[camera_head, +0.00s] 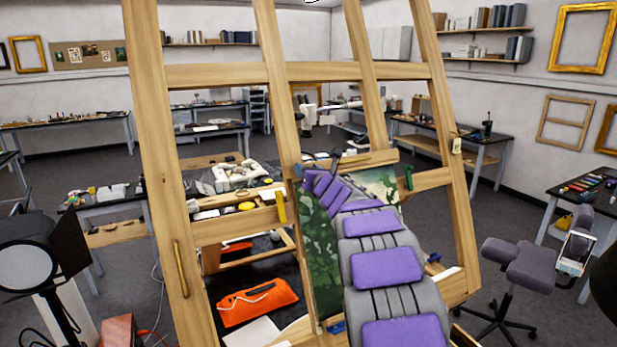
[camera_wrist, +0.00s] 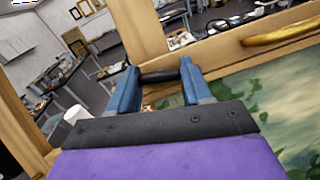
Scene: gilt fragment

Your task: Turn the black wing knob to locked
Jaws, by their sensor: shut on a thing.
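The black wing knob (camera_wrist: 160,75) shows in the wrist view as a dark bar between the two blue fingers of my gripper (camera_wrist: 157,84). The fingers touch it from both sides and are shut on it. The knob is beside a wooden bar of the easel. The knob's full shape and any lock mark cannot be made out.
A green painting (camera_head: 318,250) stands in the easel, close beside my arm, and also fills the right of the wrist view (camera_wrist: 285,115). A green clip (camera_head: 408,176) and a yellow clip (camera_head: 281,207) sit on the frame. A stool (camera_head: 515,265) stands at right, a lamp (camera_head: 28,265) at left.

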